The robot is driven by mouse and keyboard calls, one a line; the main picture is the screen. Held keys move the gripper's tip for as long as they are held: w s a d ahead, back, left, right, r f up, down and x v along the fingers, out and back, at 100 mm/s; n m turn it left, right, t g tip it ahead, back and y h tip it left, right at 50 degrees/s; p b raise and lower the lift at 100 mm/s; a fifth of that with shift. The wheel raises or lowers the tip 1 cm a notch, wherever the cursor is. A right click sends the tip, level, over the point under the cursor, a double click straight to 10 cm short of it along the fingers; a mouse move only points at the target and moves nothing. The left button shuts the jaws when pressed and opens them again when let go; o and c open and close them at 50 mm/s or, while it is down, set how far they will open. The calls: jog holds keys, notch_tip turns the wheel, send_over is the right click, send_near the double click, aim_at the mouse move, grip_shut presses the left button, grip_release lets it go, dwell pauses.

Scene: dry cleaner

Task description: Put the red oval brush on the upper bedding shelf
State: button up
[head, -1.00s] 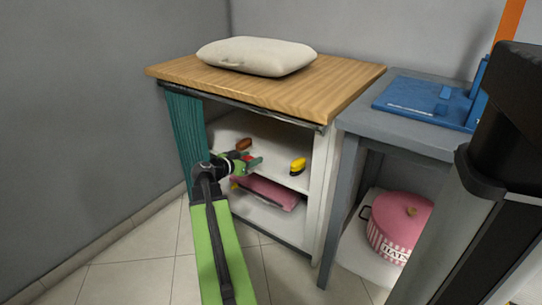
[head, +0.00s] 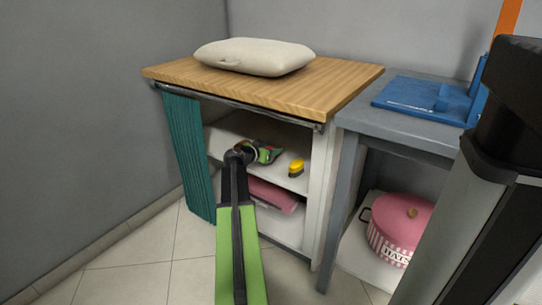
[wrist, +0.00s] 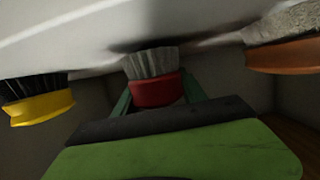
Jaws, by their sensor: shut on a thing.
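My gripper (head: 266,153) is inside the open front of the cabinet, at the white upper shelf (head: 226,139). In the wrist view its green fingers are shut on the red oval brush (wrist: 154,91), a red body with pale grey bristles. The bristles point at the white shelf surface (wrist: 60,35) and a dark shadow lies beside them. I cannot tell whether they touch it. In the head view the brush is mostly hidden by my gripper.
A yellow brush (head: 296,168) stands on the shelf, right of my gripper. A brown brush (wrist: 285,57) is on the other side. A pink folded item (head: 272,194) lies below. A teal curtain (head: 187,160) hangs at the left opening; a cushion (head: 255,56) lies on top.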

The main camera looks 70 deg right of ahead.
jog(key=shift+f, duration=0.5)
jog(key=o, duration=1.4)
jog(key=shift+r, duration=0.1)
jog(key=p+v, duration=0.5)
jog(key=v, duration=1.2)
jog(key=shift+r, duration=0.25)
jog(key=shift+w+a, duration=0.15)
jog(key=shift+a, duration=0.05)
